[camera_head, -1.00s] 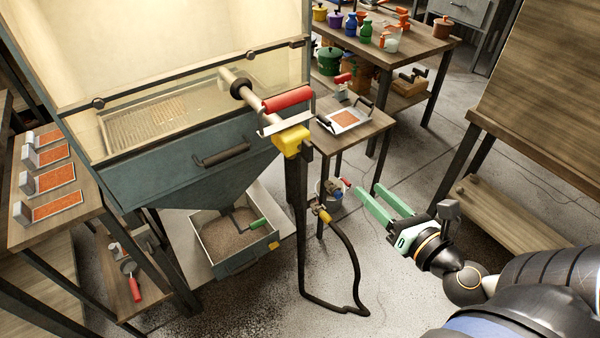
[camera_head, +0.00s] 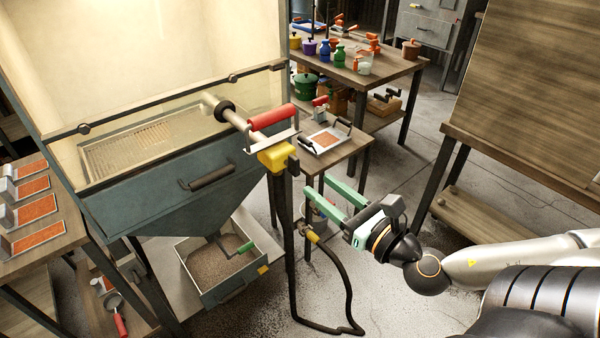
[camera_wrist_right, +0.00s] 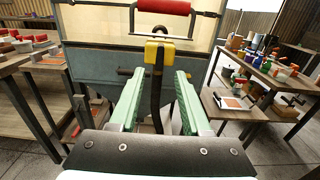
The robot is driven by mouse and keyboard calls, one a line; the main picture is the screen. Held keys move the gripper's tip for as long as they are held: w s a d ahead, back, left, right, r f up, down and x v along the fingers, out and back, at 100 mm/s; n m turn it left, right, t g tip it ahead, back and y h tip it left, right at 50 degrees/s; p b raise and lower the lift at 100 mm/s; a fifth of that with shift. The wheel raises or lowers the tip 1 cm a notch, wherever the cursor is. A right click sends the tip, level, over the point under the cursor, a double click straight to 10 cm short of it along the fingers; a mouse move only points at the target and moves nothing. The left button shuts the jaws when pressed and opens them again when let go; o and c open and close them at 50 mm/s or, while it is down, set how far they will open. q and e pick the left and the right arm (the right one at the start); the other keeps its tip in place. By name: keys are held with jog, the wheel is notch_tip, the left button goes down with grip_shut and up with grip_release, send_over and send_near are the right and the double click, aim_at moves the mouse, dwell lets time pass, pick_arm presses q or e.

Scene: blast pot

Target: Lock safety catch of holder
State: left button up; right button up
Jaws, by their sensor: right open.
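The holder stands in front of the blast cabinet, with a yellow block (camera_head: 279,156) on a dark post and a red-handled piece (camera_head: 271,118) above it. A pale nozzle (camera_head: 226,112) reaches from it to the cabinet window. In the right wrist view the yellow block (camera_wrist_right: 160,50) and red handle (camera_wrist_right: 164,7) are ahead, beyond the fingertips. I cannot make out the safety catch for certain. My right gripper (camera_head: 325,197) is open and empty, its green fingers apart from the holder, to its lower right. It also shows in the wrist view (camera_wrist_right: 156,98). My left gripper is not in view.
The cabinet (camera_head: 150,190) has a grit drawer (camera_head: 215,290) below it. A small table (camera_head: 345,158) with a tray stands behind the holder. A black hose (camera_head: 345,285) hangs to the floor. A wooden board (camera_head: 530,100) stands at right.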

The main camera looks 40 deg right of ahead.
aim_at(298, 169)
jog(key=shift+w+a+b, duration=0.15)
jog(key=shift+w+b, duration=0.35)
jog(key=shift+w, duration=0.6)
jog(key=shift+w+b, duration=0.35)
jog(key=shift+w, duration=1.6)
jog(key=shift+w+a, duration=0.15)
jog(key=shift+w, duration=0.4)
grip_shut()
